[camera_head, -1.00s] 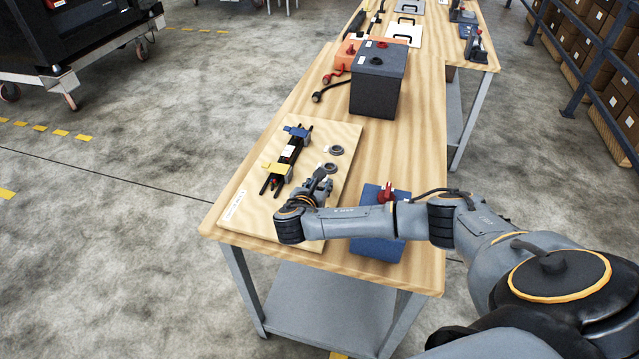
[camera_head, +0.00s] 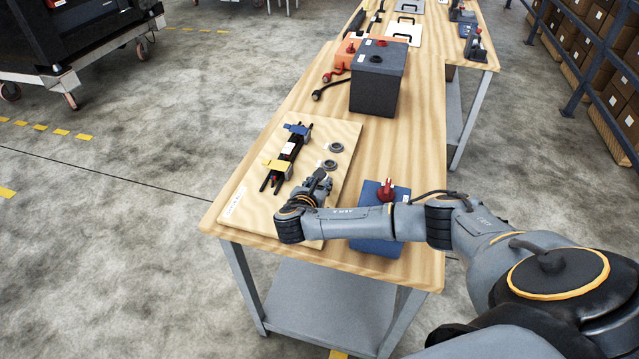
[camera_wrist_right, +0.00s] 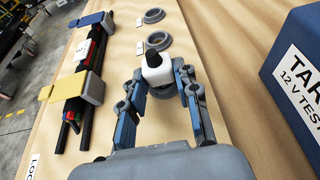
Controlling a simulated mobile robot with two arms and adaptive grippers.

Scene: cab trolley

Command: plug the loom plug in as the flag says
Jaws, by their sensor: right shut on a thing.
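In the right wrist view, my right gripper (camera_wrist_right: 165,88) is shut on a white plug-like piece with a black top (camera_wrist_right: 155,70), which I take to be the loom plug. A grey round part shows behind it, partly hidden by the fingers. In the head view, the right gripper (camera_head: 318,184) is low over the near right part of the wooden board (camera_head: 246,205). Left of it lies a black strip assembly (camera_head: 285,160) with a blue flag-like piece (camera_head: 297,129) at its far end and a yellow one (camera_head: 276,165) nearer. My left gripper is out of view.
Two grey rings (camera_head: 335,147) (camera_head: 329,165) with small white tags lie beyond the gripper. A blue box (camera_head: 370,228) with a red knob stands right of the board, near my arm. A dark battery-like box (camera_head: 378,85) stands farther back.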

